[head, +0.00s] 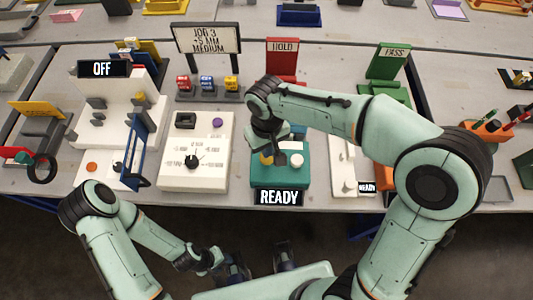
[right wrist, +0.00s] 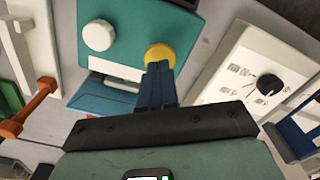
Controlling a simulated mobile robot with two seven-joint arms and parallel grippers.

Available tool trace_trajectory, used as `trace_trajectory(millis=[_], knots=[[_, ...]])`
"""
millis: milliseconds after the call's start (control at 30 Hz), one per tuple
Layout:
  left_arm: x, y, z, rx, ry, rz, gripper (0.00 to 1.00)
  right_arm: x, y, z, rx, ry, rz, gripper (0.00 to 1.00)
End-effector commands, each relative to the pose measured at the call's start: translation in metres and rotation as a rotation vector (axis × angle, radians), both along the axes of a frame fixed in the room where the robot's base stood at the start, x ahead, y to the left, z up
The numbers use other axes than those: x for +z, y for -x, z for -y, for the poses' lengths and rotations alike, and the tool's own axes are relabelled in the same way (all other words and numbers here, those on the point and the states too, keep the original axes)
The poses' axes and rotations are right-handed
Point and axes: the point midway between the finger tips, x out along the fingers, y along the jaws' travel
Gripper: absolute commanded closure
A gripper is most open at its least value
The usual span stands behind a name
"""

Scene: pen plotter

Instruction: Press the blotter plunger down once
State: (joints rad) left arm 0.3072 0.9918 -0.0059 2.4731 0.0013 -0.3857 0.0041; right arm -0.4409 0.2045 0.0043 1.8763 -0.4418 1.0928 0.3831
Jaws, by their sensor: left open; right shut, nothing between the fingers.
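The teal device (head: 302,179) with a READY sign (head: 278,197) stands near the table's front edge and appears to be the blotter. It has a yellow round knob (right wrist: 161,54) and a white round knob (right wrist: 98,35) on top; no label marks either as the plunger. My right gripper (head: 281,158) is shut and empty over the device. In the right wrist view its fingertips (right wrist: 158,66) overlap the yellow knob's near edge; I cannot tell if they touch it. My left gripper (head: 260,262) is open, low in front of the table, away from the device.
A white dial panel (head: 193,178) stands left of the device. A white unit with a lever (head: 343,165) stands close on its right. Behind are a red HOLD stand (head: 283,52), a green PASS stand (head: 388,62) and a JOB sign (head: 207,39). A white machine with an OFF sign (head: 103,69) is at left.

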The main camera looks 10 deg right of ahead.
Motion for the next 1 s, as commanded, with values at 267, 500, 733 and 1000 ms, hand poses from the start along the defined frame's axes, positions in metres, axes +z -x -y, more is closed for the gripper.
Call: trace_trajectory(millis=[267, 500, 733, 1000], knots=[[-0.004, 0.001, 0.0, 0.0, -0.001, -0.001, 0.57, -0.006, 0.0, 0.0, 0.0, 0.0, -0.001, 1.0], [-0.008, 0.003, 0.0, 0.0, 0.0, -0.003, 0.57, -0.012, 0.0, 0.0, 0.0, 0.0, -0.001, 1.0], [-0.012, 0.004, 0.0, 0.001, 0.0, -0.005, 0.57, -0.018, 0.0, 0.0, 0.0, 0.0, -0.001, 1.0], [-0.017, 0.005, 0.0, 0.0, 0.0, -0.007, 0.57, -0.024, 0.0, 0.0, 0.0, 0.0, -0.001, 1.0]])
